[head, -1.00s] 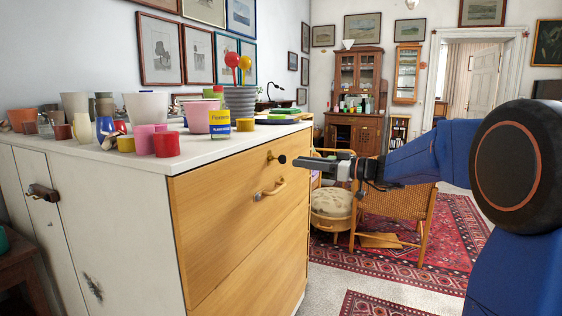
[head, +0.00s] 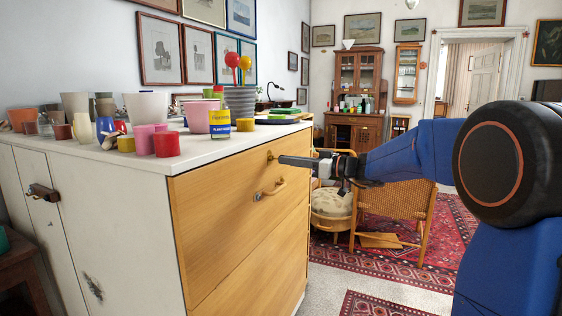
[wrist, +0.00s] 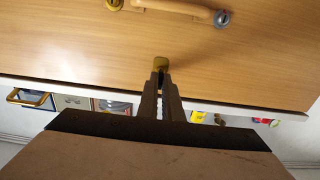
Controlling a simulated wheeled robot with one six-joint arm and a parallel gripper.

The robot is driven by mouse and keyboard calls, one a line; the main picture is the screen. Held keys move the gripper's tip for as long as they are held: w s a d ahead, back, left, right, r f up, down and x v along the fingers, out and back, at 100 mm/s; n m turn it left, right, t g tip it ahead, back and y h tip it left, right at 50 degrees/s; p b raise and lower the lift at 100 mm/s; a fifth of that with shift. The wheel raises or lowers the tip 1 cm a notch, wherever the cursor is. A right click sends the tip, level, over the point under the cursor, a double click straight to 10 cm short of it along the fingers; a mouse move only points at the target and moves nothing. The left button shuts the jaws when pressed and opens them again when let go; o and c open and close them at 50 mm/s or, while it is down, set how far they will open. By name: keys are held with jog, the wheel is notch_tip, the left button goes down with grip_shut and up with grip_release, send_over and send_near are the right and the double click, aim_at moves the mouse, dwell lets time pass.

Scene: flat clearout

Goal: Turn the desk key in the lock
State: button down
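The desk key shows a dark round head only in the earlier head view; now my gripper's fingers cover it. The brass lock collar (head: 270,155) sits high on the wooden drawer front (head: 225,192). The collar also shows in the wrist view (wrist: 160,63), straight ahead of the fingertips. My gripper (head: 284,160) reaches level from the right, with its tips close to the collar. In the wrist view my gripper (wrist: 160,80) has its two fingers close together, one on each side of the key's place, with a narrow gap. Whether they press on the key I cannot tell.
A curved wooden handle (head: 271,189) and a small silver lock (head: 258,196) lie below the collar. A wicker chair (head: 400,212) and a cushioned stool (head: 331,203) stand behind my arm.

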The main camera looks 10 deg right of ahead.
dwell(0.4)
jog(key=shift+m, duration=1.7)
